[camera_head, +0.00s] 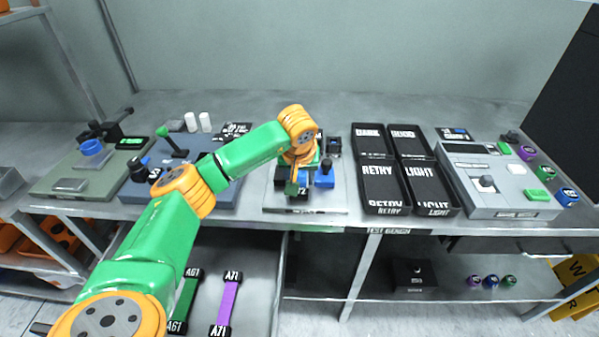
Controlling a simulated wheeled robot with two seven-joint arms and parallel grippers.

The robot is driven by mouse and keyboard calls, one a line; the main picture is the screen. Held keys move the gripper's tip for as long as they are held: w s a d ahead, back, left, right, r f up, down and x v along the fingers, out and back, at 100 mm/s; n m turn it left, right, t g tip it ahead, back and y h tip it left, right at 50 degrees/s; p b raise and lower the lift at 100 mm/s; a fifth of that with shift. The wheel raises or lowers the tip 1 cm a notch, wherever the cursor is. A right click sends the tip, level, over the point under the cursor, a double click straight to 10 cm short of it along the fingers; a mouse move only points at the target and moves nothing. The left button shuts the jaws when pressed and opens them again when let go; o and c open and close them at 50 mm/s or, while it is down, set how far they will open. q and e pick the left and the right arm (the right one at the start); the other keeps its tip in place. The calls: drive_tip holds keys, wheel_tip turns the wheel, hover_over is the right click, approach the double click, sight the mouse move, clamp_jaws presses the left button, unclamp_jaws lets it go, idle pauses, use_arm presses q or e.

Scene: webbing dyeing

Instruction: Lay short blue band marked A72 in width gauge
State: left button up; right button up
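My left arm reaches in from the left. My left gripper (296,188) points down over the small instrument at the bench's middle, which looks like the width gauge (335,208). A dark tag ending in "72" (304,192) shows right at the fingertips, with blue beside it; this looks like the blue band marked A72. The gripper and wrist hide most of the band, so I cannot tell whether the fingers are shut on it or whether it lies flat in the gauge. My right gripper is out of view.
A green band A61 (184,301) and a purple band A71 (228,301) lie on a lower surface in front. Black labelled trays (383,208) stand right of the gauge. A grey instrument (500,190) is farther right, and a blue-grey device (222,190) stands left.

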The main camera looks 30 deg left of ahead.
use_arm(q)
drive_tip(key=v, duration=1.2)
drive_tip(key=shift+w, duration=0.1)
